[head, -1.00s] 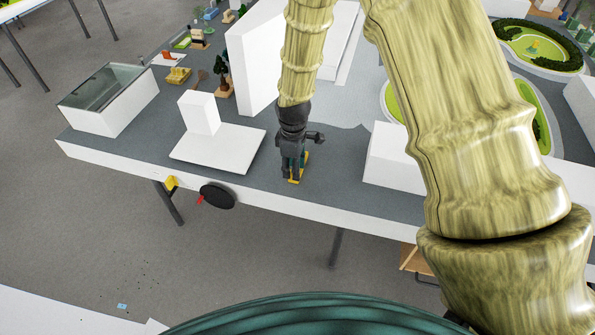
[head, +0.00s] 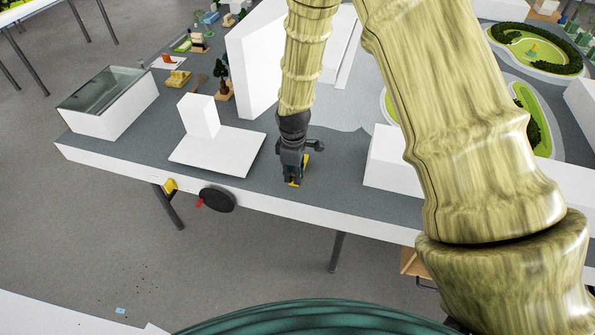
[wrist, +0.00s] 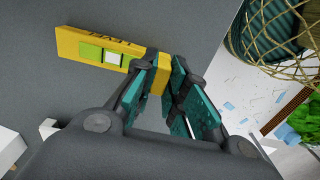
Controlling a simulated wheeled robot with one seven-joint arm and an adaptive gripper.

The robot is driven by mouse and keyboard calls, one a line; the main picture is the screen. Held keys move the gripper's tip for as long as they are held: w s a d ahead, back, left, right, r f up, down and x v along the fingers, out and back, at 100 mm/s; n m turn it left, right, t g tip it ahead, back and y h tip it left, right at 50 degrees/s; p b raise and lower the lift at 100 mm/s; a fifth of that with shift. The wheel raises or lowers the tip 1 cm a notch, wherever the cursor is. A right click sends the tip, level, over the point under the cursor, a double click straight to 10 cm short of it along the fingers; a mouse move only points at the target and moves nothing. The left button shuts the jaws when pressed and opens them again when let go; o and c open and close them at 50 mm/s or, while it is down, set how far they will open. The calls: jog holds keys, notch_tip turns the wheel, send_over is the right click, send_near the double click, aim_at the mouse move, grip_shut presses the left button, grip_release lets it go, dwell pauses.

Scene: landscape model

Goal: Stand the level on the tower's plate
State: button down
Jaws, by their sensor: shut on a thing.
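The yellow level (wrist: 92,45), with a green and white vial window and dark lettering, shows in the wrist view over the grey tabletop. My gripper (wrist: 170,82) has its teal finger pads shut on one end of it. In the head view my gripper (head: 292,176) is low over the table near the front edge, with small yellow parts of the level (head: 305,167) showing around it. I cannot tell whether the level touches the table. A white upright block, the tower (head: 199,116), stands on a flat white plate (head: 222,153) left of my gripper. The plate's bare part faces my gripper.
A glass-topped white box (head: 108,103) stands at the far left. A white block (head: 392,160) stands right of my gripper, and a tall white wall (head: 255,65) behind. A small tree model (head: 221,80) stands behind the plate. Grey tabletop is clear between plate and gripper.

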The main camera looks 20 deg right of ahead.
jog(key=shift+r+p, duration=0.65)
jog(key=shift+r, duration=0.2)
dwell(0.3)
jog(key=shift+r+p, duration=1.3)
jog(key=shift+r, duration=0.4)
